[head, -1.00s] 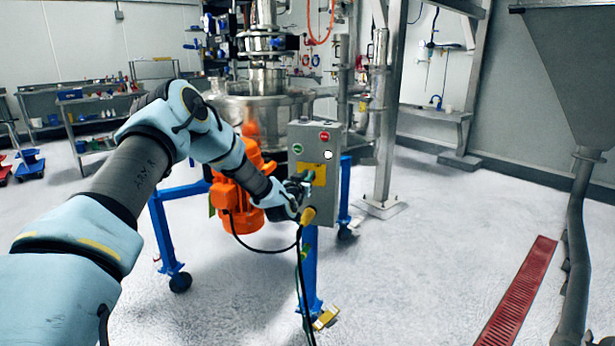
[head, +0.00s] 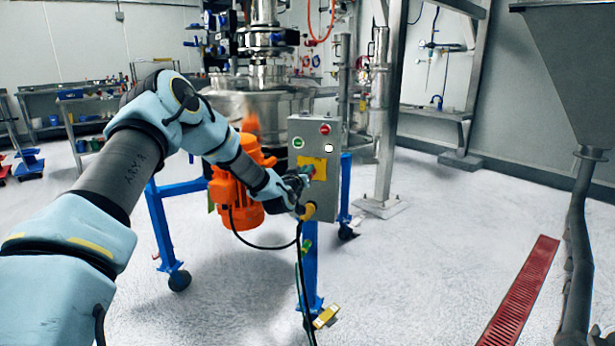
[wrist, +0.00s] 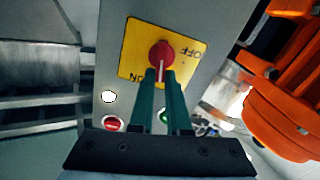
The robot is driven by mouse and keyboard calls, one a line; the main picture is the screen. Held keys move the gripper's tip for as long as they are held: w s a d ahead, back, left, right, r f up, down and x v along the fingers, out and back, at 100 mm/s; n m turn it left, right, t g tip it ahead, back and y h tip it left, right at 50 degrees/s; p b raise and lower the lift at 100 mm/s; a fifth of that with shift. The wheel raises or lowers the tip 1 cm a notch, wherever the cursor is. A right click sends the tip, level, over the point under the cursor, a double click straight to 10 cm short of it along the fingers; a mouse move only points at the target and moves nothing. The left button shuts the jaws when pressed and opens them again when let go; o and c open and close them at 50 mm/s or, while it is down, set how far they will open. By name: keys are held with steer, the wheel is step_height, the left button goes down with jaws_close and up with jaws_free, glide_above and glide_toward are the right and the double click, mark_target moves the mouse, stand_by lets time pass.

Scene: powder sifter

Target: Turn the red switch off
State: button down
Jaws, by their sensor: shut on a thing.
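The red switch (wrist: 160,56) is a round red knob with a white line, mounted on a yellow plate (wrist: 134,50) marked OFF and ON. In the wrist view its white line points down between my fingers. The plate also shows on the grey control box in the head view (head: 320,167), with the knob largely hidden by my gripper. My gripper (wrist: 160,76) has its two green fingers close together at the knob's lower edge, shut on it. In the head view my gripper (head: 307,174) reaches the box from the left.
The grey control box (head: 328,132) carries green, red and white buttons above the plate. A yellow fitting (head: 308,211) and black cable hang below. An orange motor (head: 232,190) stands close to my forearm. The floor to the right is clear up to a red grate (head: 517,295).

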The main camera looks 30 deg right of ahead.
steer(key=shift+w+a+f+n+b, duration=0.2)
steer(key=shift+f+n+b, duration=0.15)
steer(key=shift+n+b, duration=2)
steer(key=shift+w+a+f+n+b, duration=0.2)
steer(key=shift+f+n+b, duration=0.2)
steer(key=shift+n+b, duration=2)
steer(key=shift+w+a+f+n+b, duration=0.2)
steer(key=shift+f+n+b, duration=0.15)
steer(key=shift+n+b, duration=2)
steer(key=shift+n+p, duration=0.6)
steer(key=shift+n, duration=0.1)
steer(key=c, duration=0.9)
jaws_free()
steer(key=v, duration=1)
steer(key=shift+s+a, duration=0.25)
steer(key=shift+s, duration=0.05)
